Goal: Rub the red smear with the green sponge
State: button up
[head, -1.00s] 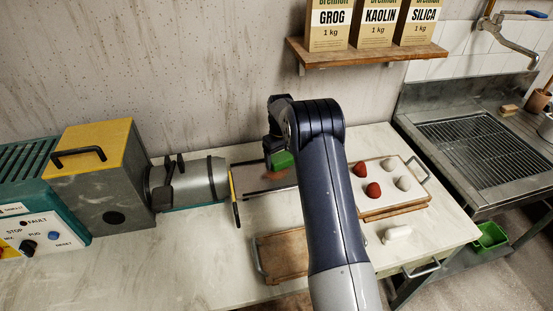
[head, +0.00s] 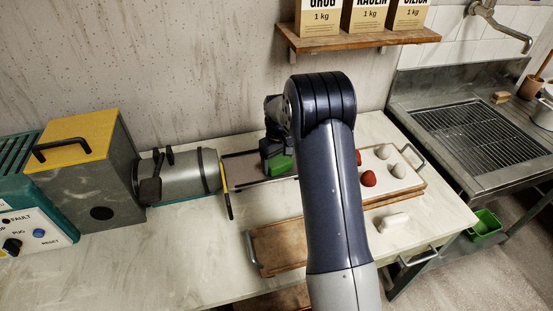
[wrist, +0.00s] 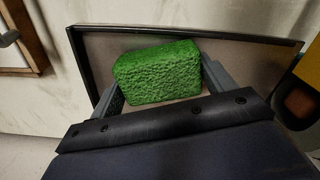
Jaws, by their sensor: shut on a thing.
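My gripper (wrist: 160,82) is shut on the green sponge (wrist: 158,70), with one finger on each side of it. In the head view the sponge (head: 280,166) shows below my gripper, over the dark-rimmed tray (head: 243,177) in front of the machine's barrel. The tray also fills the background of the wrist view (wrist: 235,58). I cannot tell whether the sponge touches the tray's surface. The red smear is not visible now; the sponge, gripper and arm cover much of the tray.
A white bottle-like object (head: 394,222) and a wooden board (head: 280,249) are nearer. The grey machine barrel (head: 185,177) stands left of the tray. A shelf (head: 358,41) hangs above.

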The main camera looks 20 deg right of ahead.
jog(key=shift+s+f, duration=0.25)
jog(key=shift+s, duration=0.3)
jog(key=shift+c, duration=0.3)
jog(key=shift+r+p, duration=0.5)
jog(key=shift+r, duration=0.15)
jog(key=shift+c, duration=0.4)
notch_tip(320, 180, up, 2)
jog(key=shift+s+r+p, duration=0.1)
jog(key=shift+s+p, duration=0.05)
jog(key=shift+p, duration=0.45)
jog(key=shift+w+r+p, duration=0.2)
jog(key=shift+r+p, duration=0.6)
jog(key=shift+r, duration=0.65)
jog(key=shift+r+p, duration=1.1)
jog(key=shift+r, duration=0.45)
